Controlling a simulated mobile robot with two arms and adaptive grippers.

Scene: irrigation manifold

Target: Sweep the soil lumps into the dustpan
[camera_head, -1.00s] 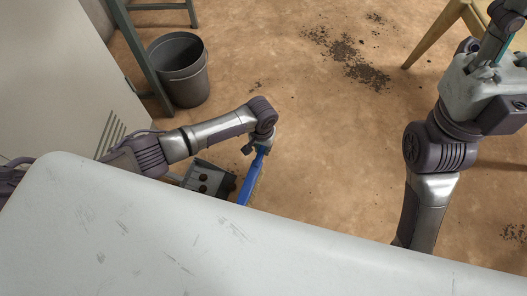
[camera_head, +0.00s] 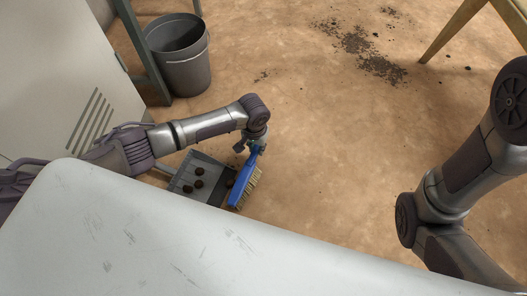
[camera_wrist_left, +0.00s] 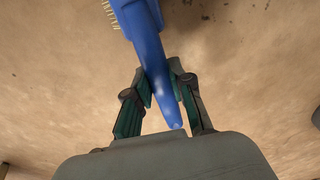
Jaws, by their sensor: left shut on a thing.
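My left gripper (camera_head: 256,144) is shut on the handle of a blue brush (camera_head: 243,186) with pale bristles. In the left wrist view the brush handle (camera_wrist_left: 150,55) runs between the two fingers (camera_wrist_left: 159,82). A grey dustpan (camera_head: 213,165) lies on the floor below my left forearm, to the left of the brush. Several dark soil lumps (camera_head: 199,184) sit on the dustpan. Another dark lump (camera_head: 230,183) shows at its right edge, beside the brush; I cannot tell whether it is inside. The dustpan's lower part is hidden by the white surface. My right gripper is out of view.
A white worn surface (camera_head: 150,240) fills the lower left and hides floor behind it. A grey bin (camera_head: 185,70) stands at the upper left by a green-grey leg (camera_head: 145,50). Loose dark soil (camera_head: 380,68) is scattered at the back. The middle floor is clear.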

